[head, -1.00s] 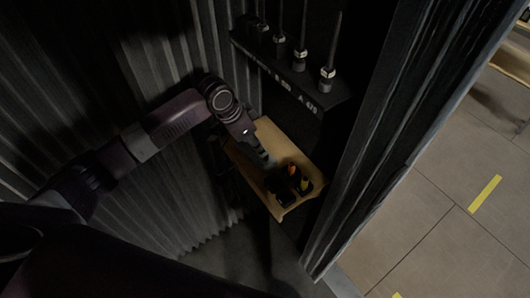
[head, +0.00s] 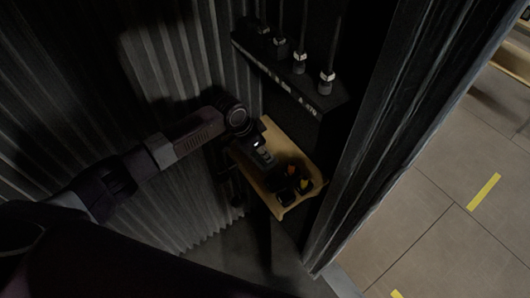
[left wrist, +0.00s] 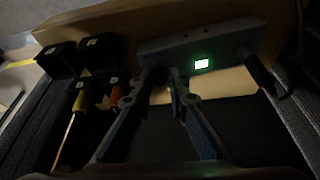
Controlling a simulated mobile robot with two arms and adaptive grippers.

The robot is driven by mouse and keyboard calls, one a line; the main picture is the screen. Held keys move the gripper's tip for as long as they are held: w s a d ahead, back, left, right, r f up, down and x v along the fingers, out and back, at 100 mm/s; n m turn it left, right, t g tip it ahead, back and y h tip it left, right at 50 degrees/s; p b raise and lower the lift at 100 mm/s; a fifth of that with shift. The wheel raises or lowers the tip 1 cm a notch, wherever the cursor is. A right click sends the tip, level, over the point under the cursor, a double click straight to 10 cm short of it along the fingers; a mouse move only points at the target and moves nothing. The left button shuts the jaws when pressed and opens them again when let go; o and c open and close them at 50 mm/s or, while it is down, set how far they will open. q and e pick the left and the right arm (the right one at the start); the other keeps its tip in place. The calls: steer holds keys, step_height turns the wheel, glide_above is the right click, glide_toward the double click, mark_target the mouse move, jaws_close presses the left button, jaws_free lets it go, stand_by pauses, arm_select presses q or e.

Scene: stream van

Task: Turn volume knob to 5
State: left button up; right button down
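My left gripper (head: 264,156) reaches in from the left over a small wooden shelf (head: 290,140). In the left wrist view, its two fingers (left wrist: 162,76) converge close together at the front edge of a dark box-shaped device (left wrist: 222,43) with a small lit green display (left wrist: 201,64). It is too dark to tell whether they touch it or hold anything between them. No volume knob or number scale can be made out. My right gripper is not in view.
Black blocks (left wrist: 101,51) and tools with yellow (left wrist: 79,101) and orange (left wrist: 113,87) handles stand beside the device. A black rack (head: 322,98) with several microphones (head: 327,78) is above the shelf. A corrugated wall is at left, a dark panel (head: 385,130) at right.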

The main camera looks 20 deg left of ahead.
arm_select(q)
jaws_close()
steer(key=m+b, duration=0.1)
steer(key=m+g+h+b, duration=0.1)
steer(key=m+b, duration=0.1)
steer(key=shift+w+f+m, duration=0.15)
steer(key=shift+m, duration=0.15)
steer(key=m+g+b, duration=0.1)
steer(key=m+b, duration=0.3)
steer(key=m, duration=0.1)
steer(key=m+g+b, duration=0.2)
steer(key=m+b, duration=0.2)
steer(key=b, duration=0.1)
steer(key=m+g+b, duration=0.2)
steer(key=m+b, duration=0.3)
steer(key=shift+w+d+m+y, duration=0.1)
steer(key=shift+w+m+y, duration=0.2)
steer(key=shift+y, duration=0.1)
steer(key=m+g+y+b, duration=0.1)
steer(key=m+b, duration=0.1)
steer(key=m, duration=0.1)
steer(key=shift+m+b, duration=0.3)
steer(key=m+y+b, duration=0.1)
steer(key=m, duration=0.1)
steer(key=m+y+b, duration=0.1)
steer(key=m, duration=0.1)
steer(key=shift+d+m+g, duration=0.15)
steer(key=shift+m+g, duration=0.25)
steer(key=shift+r, duration=0.2)
